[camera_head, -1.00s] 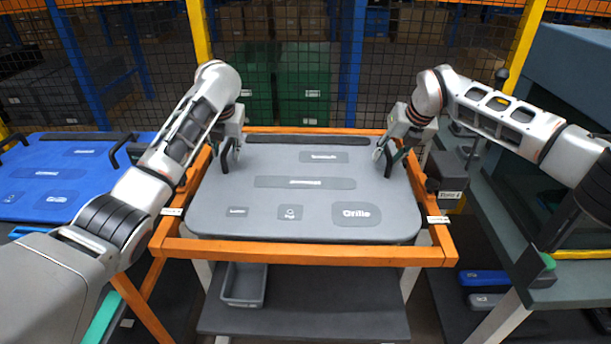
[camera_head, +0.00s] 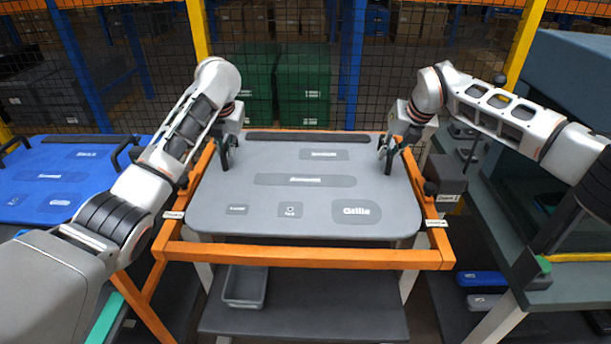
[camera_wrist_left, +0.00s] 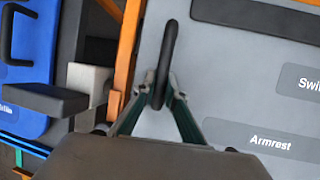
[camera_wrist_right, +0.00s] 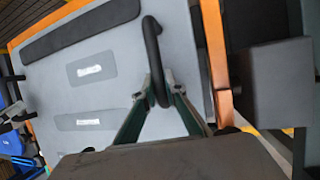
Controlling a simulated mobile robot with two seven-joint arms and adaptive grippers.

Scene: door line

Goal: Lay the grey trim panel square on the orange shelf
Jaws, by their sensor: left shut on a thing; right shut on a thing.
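The grey trim panel (camera_head: 300,215) lies over the orange shelf (camera_head: 310,256), inside its frame as seen in the head view. Whether it rests on it or hovers slightly cannot be told. My left gripper (camera_head: 224,160) is shut on the panel's left black handle (camera_wrist_left: 168,60). My right gripper (camera_head: 390,152) is shut on the panel's right black handle (camera_wrist_right: 154,55). The panel's near edge runs roughly along the shelf's front bar, with a narrow dark gap between them. The shelf's surface under the panel is hidden.
A blue panel (camera_head: 50,178) with black handles lies to the left. A dark box (camera_head: 447,178) stands close to the shelf's right side. A grey workbench (camera_head: 560,235) is at the right. A grey bin (camera_head: 244,287) sits on the lower deck. Mesh fencing stands behind.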

